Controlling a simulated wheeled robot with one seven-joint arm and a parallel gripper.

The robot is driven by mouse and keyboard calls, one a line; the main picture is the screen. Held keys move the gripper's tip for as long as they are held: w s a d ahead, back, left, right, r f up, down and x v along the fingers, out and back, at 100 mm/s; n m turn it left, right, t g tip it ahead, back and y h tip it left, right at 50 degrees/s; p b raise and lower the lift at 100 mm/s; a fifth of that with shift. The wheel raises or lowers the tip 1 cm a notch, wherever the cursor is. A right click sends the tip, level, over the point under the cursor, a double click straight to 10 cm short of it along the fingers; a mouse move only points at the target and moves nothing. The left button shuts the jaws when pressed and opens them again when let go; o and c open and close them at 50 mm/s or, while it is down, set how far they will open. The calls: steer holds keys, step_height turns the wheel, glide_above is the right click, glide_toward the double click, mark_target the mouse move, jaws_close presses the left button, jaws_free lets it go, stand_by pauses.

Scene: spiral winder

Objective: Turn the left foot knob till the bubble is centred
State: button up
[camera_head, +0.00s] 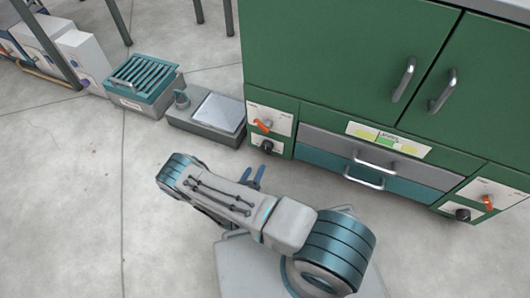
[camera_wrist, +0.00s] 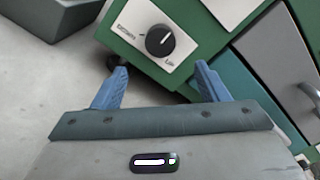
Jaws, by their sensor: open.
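The left foot knob (camera_head: 266,146) is a black round knob on a white plate at the lower left of the green cabinet. In the head view my gripper (camera_head: 254,174) is just in front of the left panel. A yellow and green label strip (camera_head: 388,138) is on the cabinet front; I cannot make out a bubble.
An orange switch (camera_head: 263,125) sits above the left knob. A similar panel with a black knob (camera_head: 463,214) is at the right. Drawers with handles (camera_head: 376,164) lie between. A grey platform (camera_head: 205,120) and a teal slatted crate (camera_head: 142,82) stand left; floor is clear in front.

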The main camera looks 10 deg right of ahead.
mark_target(265, 149)
steer(key=b+x, duration=0.3)
steer(key=x, duration=0.7)
steer(key=shift+f, duration=0.1)
steer(key=shift+w+d, duration=0.35)
steer(key=shift+w, duration=0.1)
steer(key=c, duration=1)
